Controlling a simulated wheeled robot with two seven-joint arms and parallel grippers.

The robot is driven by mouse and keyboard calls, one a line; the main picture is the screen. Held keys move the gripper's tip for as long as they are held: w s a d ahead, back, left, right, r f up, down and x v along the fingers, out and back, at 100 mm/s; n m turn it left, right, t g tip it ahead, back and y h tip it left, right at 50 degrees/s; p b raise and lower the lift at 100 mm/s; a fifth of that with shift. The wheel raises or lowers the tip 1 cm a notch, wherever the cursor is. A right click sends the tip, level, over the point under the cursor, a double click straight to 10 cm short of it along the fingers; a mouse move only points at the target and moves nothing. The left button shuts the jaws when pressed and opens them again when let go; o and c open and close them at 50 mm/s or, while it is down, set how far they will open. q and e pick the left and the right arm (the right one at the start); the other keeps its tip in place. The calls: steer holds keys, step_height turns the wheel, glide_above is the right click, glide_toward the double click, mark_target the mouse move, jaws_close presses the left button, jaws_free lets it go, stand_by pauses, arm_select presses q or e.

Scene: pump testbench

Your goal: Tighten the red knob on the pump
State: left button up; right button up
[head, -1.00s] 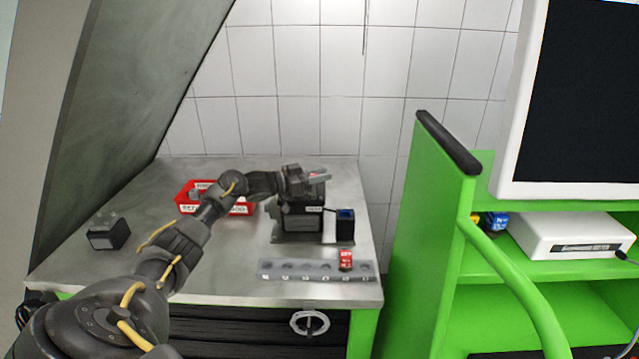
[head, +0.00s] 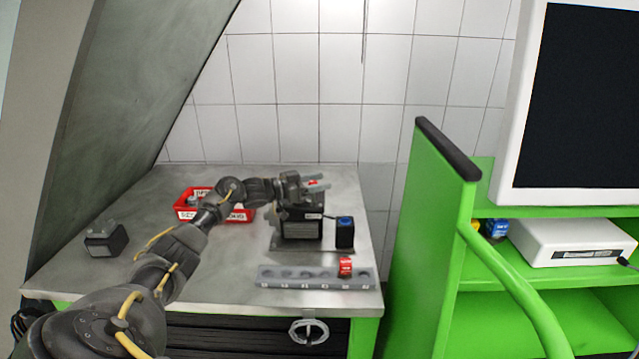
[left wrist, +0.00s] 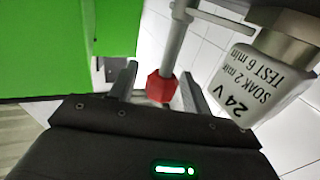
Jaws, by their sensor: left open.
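The pump (head: 300,224) is a dark block on the metal bench, with a pale label on its front. My left gripper (head: 314,184) is above its top, with the red knob (head: 313,182) showing between the fingers. In the left wrist view the red knob (left wrist: 160,87) sits at the end of a grey rod, between my two open fingers (left wrist: 159,88). Gaps show on both sides of the knob, the right one narrower; I cannot tell if either finger touches it. My right gripper is not in view.
A black box with a blue top (head: 345,232) stands right of the pump. A grey strip with holes (head: 300,283) holds a red item (head: 345,267). A red bin (head: 232,215) and a dark block (head: 106,240) lie left. A white labelled block (left wrist: 258,88) is close right of my fingers.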

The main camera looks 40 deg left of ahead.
arm_select(q)
steer(key=b+v, duration=0.3)
steer(key=v, duration=0.7)
steer(key=shift+s, duration=0.15)
steer(key=shift+a+f, duration=0.1)
steer(key=shift+a, duration=0.05)
